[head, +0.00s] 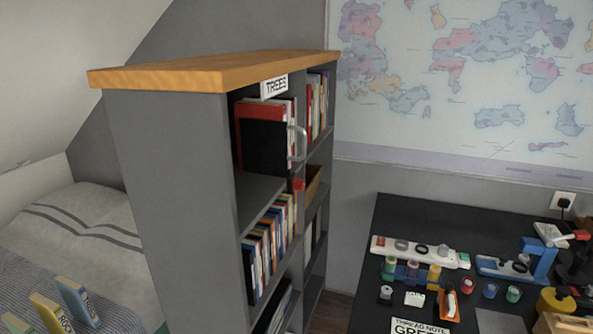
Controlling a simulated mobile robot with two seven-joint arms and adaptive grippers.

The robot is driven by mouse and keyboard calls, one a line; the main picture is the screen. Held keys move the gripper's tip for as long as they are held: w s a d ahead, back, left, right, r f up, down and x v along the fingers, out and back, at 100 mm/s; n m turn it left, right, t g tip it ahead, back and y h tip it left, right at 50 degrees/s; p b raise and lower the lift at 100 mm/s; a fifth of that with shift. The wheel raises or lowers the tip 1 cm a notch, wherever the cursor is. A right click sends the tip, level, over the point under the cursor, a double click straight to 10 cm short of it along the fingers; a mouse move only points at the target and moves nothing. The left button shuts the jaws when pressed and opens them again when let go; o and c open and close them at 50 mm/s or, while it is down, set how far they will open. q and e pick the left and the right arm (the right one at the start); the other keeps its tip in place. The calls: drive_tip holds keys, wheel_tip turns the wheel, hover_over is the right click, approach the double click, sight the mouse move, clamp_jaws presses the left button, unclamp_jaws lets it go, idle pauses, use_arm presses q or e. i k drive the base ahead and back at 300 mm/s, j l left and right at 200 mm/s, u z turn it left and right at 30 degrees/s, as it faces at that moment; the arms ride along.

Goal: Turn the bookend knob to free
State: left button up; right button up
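A grey shelf unit with a wooden top (215,70) stands in the middle of the head view. Its upper left compartment, under a sign reading TREES (274,86), holds a large black panel (262,143) with red-edged books around it. A pale curved handle (298,143) sticks out at the panel's right side. A small red knob (299,185) shows just below the handle; it looks like the bookend knob, but its setting is too small to tell. Neither of my grippers is in view.
Books (268,245) fill the compartment below. A black desk (400,215) at right holds pots, spools and a blue stand (545,260). A bed (80,220) lies at left, with several upright books (75,300) in front. A wall map (470,80) hangs behind.

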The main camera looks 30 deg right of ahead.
sight(298, 184)
drive_tip(key=z, duration=1.05)
